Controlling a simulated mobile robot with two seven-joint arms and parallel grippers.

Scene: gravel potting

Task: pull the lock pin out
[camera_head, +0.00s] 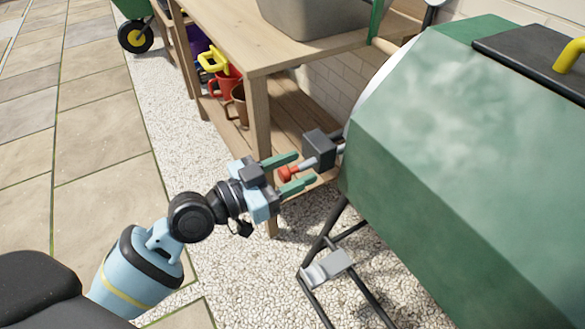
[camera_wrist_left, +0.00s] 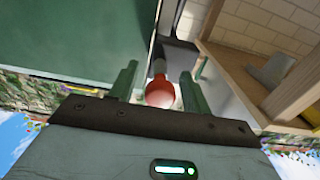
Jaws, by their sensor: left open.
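The lock pin has a red knob (camera_head: 289,173) on a short light shaft that sits in a dark block (camera_head: 320,147) on the side of the green drum (camera_head: 450,150). My left gripper (camera_head: 297,171) is open, with its two green fingers on either side of the red knob. The left wrist view shows the red knob (camera_wrist_left: 160,93) between the two fingers (camera_wrist_left: 158,88), with gaps beside it. I cannot tell whether either finger touches the knob. My right gripper is not in view.
The drum's black metal stand (camera_head: 345,225) rises from the gravel below. Paving lies open at left.

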